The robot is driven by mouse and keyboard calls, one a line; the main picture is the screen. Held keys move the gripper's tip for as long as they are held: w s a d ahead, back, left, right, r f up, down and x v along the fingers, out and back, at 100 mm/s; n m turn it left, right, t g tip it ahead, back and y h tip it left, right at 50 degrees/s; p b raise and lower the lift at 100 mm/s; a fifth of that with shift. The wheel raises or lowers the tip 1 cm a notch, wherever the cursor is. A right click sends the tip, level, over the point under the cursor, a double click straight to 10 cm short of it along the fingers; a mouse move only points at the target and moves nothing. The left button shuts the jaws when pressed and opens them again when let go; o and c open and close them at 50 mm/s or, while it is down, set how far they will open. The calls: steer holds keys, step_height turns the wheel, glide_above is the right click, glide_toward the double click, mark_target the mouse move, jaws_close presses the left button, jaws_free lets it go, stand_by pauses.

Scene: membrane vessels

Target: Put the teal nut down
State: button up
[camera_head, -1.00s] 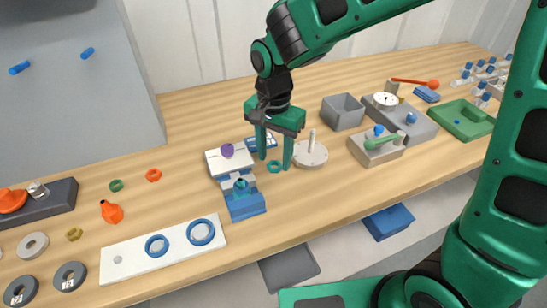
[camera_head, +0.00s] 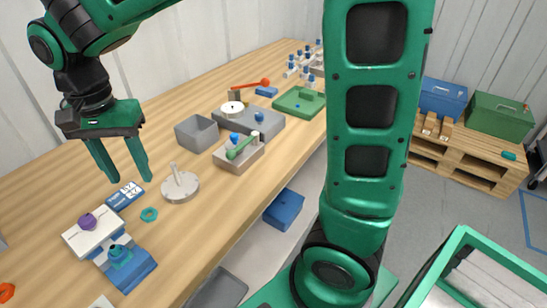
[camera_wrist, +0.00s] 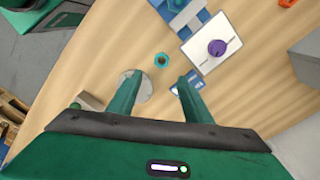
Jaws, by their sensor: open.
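The teal nut (camera_head: 149,214) lies flat on the wooden table, between the round grey-white base with an upright peg (camera_head: 180,186) and the blue-and-white device with a purple knob (camera_head: 88,222). It also shows in the wrist view (camera_wrist: 161,60), beyond my fingertips. My gripper (camera_head: 122,178) is open and empty, raised above the table behind the nut. In the wrist view its two fingers (camera_wrist: 158,82) stand apart with nothing between them. The nut touches neither finger.
A blue-and-white card (camera_head: 125,195) lies beside the nut. A grey open bin (camera_head: 197,133), a block with a green handle (camera_head: 240,152) and a green tray (camera_head: 300,101) stand farther along the table. A wooden pallet (camera_head: 456,152) with crates stands at the right.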

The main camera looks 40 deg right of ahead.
steer(key=s+d, duration=0.2)
steer(key=d, duration=0.9)
steer(key=s+d, duration=0.3)
steer(key=d, duration=0.8)
steer(key=s+d+f, duration=0.4)
steer(key=s+d, duration=0.8)
steer(key=s, duration=0.4)
steer(key=shift+d+f+n, duration=0.15)
steer(key=shift+d+n, duration=0.25)
steer(key=shift+w+f, duration=0.25)
steer(key=shift+w, duration=0.4)
